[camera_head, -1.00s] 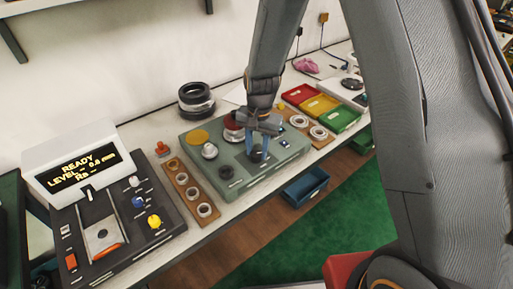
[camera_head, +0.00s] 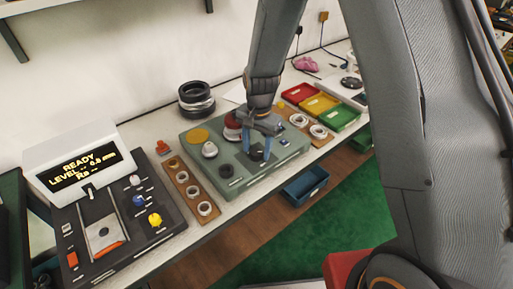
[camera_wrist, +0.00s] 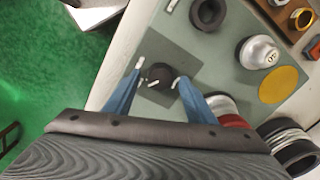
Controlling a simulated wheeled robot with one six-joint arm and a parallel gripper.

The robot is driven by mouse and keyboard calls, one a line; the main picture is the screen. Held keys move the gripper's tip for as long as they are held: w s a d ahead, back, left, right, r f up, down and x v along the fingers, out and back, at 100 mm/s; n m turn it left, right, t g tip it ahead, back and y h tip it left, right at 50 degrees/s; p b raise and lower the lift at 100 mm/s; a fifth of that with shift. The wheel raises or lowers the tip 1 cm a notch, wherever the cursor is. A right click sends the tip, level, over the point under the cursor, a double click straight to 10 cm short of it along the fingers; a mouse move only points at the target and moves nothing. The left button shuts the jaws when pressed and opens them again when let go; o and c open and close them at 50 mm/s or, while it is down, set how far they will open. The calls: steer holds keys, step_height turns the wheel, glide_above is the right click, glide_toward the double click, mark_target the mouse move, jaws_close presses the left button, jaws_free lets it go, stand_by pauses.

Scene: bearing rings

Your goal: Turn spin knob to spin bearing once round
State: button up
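A dark round knob (camera_wrist: 161,75) with a white pointer line sits on the grey-green panel (camera_wrist: 190,48). I take it for the spin knob. My gripper (camera_wrist: 159,72) is open, its two blue fingers on either side of the knob. A gap shows at the left finger; I cannot tell whether the right finger touches the knob. In the head view, my gripper (camera_head: 257,151) is low over the right part of the panel. A black ring (camera_wrist: 208,14) lies on the panel; it also shows in the head view (camera_head: 226,171). Which part is the bearing I cannot tell.
A silver dome (camera_wrist: 258,53) and a yellow disc (camera_wrist: 278,84) are on the panel. A red round part (camera_head: 232,126) stands close behind my gripper. Wooden strips with rings (camera_head: 190,189) flank the panel. A READY display (camera_head: 78,166) stands left; a blue bin (camera_head: 305,185) is below the edge.

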mark_target(258, 152)
steer(key=shift+s+d+r+b, duration=0.1)
steer(key=shift+r+b, duration=0.5)
steer(key=shift+r, duration=1.35)
steer(key=shift+d+r+b, duration=0.1)
steer(key=shift+r+b, duration=0.45)
steer(key=shift+r, duration=1.35)
steer(key=s+d+r+n+t+b, duration=0.1)
steer(key=s+d+n+b, duration=0.2)
steer(key=s+d, duration=1.1)
steer(key=s+n, duration=0.1)
steer(key=n, duration=0.2)
steer(key=shift+r+n+h, duration=0.3)
steer(key=shift+s, duration=0.1)
